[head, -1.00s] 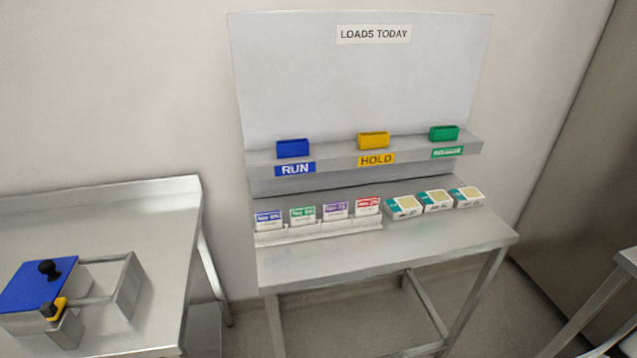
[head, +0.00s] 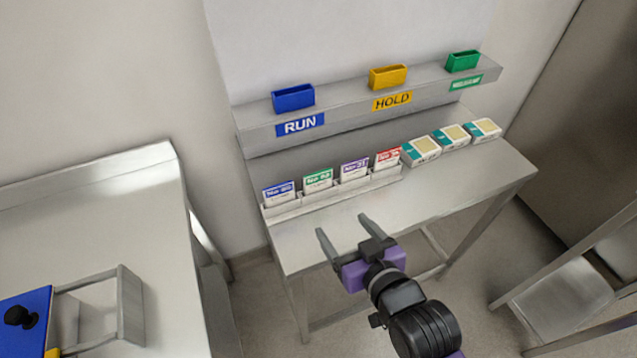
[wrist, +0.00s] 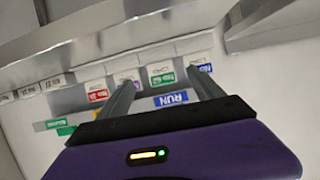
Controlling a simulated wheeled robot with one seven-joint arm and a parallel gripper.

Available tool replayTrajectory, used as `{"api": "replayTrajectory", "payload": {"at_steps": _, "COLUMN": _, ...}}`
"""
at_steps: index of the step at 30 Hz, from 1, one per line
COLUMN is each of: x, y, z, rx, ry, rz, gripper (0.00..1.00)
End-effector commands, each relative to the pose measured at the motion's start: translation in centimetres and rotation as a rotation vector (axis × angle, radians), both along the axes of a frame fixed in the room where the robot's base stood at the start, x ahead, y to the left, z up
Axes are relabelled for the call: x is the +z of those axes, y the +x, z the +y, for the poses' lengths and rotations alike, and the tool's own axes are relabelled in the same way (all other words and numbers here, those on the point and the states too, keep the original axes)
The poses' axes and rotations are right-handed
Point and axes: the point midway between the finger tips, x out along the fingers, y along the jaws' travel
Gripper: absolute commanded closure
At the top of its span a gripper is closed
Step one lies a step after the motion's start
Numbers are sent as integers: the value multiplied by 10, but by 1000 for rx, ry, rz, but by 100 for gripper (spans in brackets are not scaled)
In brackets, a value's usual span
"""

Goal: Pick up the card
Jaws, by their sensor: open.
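Several cards stand upright in a white rack (head: 335,196) on the steel table. From left to right in the head view they are a blue-headed card (head: 279,193), a green-headed card (head: 318,181), a purple-headed card (head: 354,169) and a red-headed card (head: 388,160). My gripper (head: 343,226) is open and empty, in front of the rack and apart from it. In the wrist view the picture is turned over; the green-headed card (wrist: 163,77) shows between the fingers, and the purple-headed card (wrist: 126,77) is partly behind one finger.
Behind the rack a grey ledge carries a blue holder (head: 293,97) marked RUN, a yellow holder (head: 388,77) marked HOLD and a green holder (head: 463,61). Several small boxes (head: 452,137) stand right of the rack. Another steel table (head: 110,215) is at left. The table front is clear.

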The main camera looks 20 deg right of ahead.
Motion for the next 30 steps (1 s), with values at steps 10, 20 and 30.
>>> {"api": "replayTrajectory", "payload": {"at_steps": 10, "x": 40, "y": 79, "z": -9, "rx": 12, "ry": -25, "rz": 24, "gripper": 24}}
{"api": "replayTrajectory", "payload": {"at_steps": 20, "x": 33, "y": 108, "z": -9, "rx": 14, "ry": -28, "rz": 29, "gripper": 24}}
{"api": "replayTrajectory", "payload": {"at_steps": 30, "x": 16, "y": 145, "z": -7, "rx": 13, "ry": -29, "rz": 29, "gripper": 24}}
